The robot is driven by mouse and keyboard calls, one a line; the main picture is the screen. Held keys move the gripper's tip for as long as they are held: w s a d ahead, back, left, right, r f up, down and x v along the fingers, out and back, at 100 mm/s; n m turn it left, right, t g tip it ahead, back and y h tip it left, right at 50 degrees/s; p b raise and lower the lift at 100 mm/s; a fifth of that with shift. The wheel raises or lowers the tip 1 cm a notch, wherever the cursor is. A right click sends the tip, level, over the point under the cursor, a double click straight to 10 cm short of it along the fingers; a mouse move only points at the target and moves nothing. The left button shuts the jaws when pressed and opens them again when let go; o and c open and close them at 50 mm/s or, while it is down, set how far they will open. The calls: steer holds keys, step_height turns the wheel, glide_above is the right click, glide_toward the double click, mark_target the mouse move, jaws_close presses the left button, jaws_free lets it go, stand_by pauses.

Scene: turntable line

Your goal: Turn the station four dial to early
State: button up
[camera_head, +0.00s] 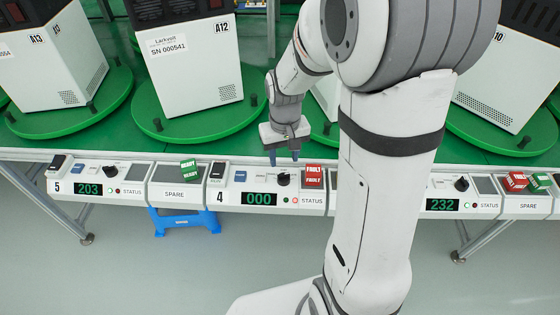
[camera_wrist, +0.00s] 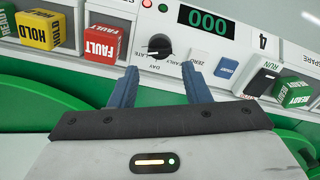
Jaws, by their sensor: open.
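The station four dial (camera_head: 283,179) is a small black knob on the panel marked 4, right of the display (camera_head: 259,199) reading 000. In the wrist view the dial (camera_wrist: 159,46) sits among small printed labels, LATE, DAY and EARLY. A pale mark on its left side seems to face LATE, but it is too small to be sure. My gripper (camera_head: 284,160) is open and empty, pointing down just behind and above the dial. In the wrist view the fingertips of my gripper (camera_wrist: 159,70) are spread to either side of the dial, apparently short of it.
A red FAULT block (camera_head: 313,176) stands close right of the dial. A green READY block (camera_head: 189,169) stands on the spare panel to the left. A yellow HOLD block (camera_wrist: 41,29) shows in the wrist view. White machines stand on green turntables (camera_head: 205,125) behind.

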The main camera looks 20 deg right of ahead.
mark_target(284, 174)
step_height(284, 174, down, 8)
steer(key=shift+b, duration=0.45)
steer(key=c, duration=0.6)
steer(key=shift+d, duration=0.15)
steer(key=shift+c, duration=0.5)
